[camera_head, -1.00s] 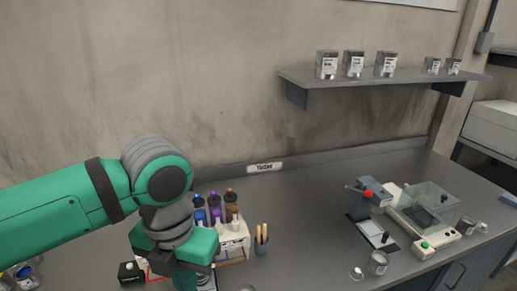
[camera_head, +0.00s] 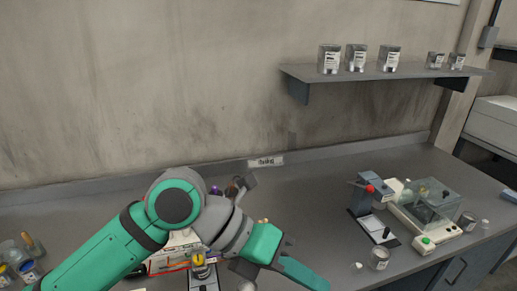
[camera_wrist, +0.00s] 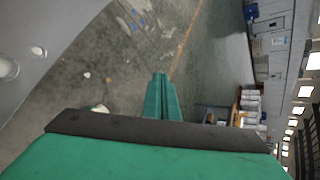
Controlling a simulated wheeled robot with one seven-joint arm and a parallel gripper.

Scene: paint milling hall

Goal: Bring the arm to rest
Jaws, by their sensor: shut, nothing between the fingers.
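My arm, green and grey, reaches over the bench from the lower left of the head view. My gripper (camera_head: 322,287) points to the lower right there, above the bench front, with nothing in it. In the wrist view my gripper (camera_wrist: 160,76) shows its two green fingers side by side and shut. The wrist view looks out past the bench to the floor. My arm partly hides the bottle rack and the small items at the bench's left middle.
A press-like tool with a red knob (camera_head: 370,188), a clear-lidded instrument (camera_head: 432,203) and a metal can (camera_head: 379,258) stand on the right of the bench (camera_head: 310,190). A wall shelf (camera_head: 380,74) carries several tins. Jars (camera_head: 28,268) stand at far left.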

